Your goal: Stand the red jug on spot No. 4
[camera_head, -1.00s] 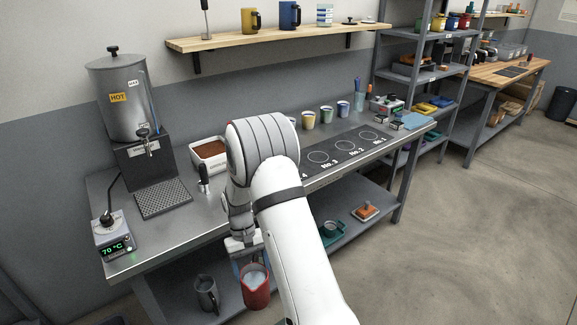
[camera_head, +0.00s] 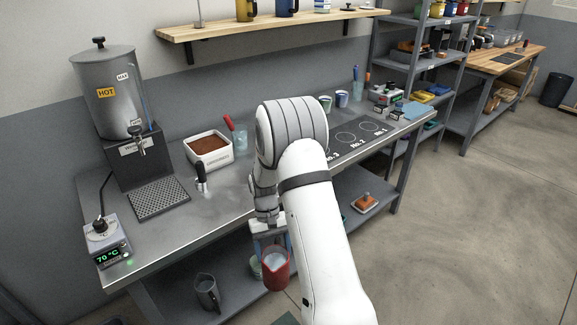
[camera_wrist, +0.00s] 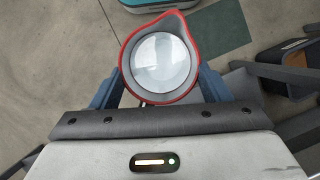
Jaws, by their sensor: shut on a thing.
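The red jug (camera_head: 275,272) is in my gripper (camera_head: 268,240), in front of the steel counter's edge and below its top. It looks upright, with a pale, clear-looking liquid inside. In the wrist view the red-rimmed jug (camera_wrist: 160,62) sits between the two blue fingers of my gripper (camera_wrist: 160,90), its spout toward the upper right. The spot mat (camera_head: 360,138) lies on the counter at the right, with No. 1, No. 2 and No. 3 readable. Spot No. 4 is hidden behind my arm.
The steel counter (camera_head: 231,207) carries a hot-water urn (camera_head: 108,92), a drip grate (camera_head: 158,198), a box of brown grounds (camera_head: 209,152) and a 70 °C controller (camera_head: 107,245). A grey jug (camera_head: 207,291) stands on the lower shelf. Cups (camera_head: 341,98) stand behind the mat.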

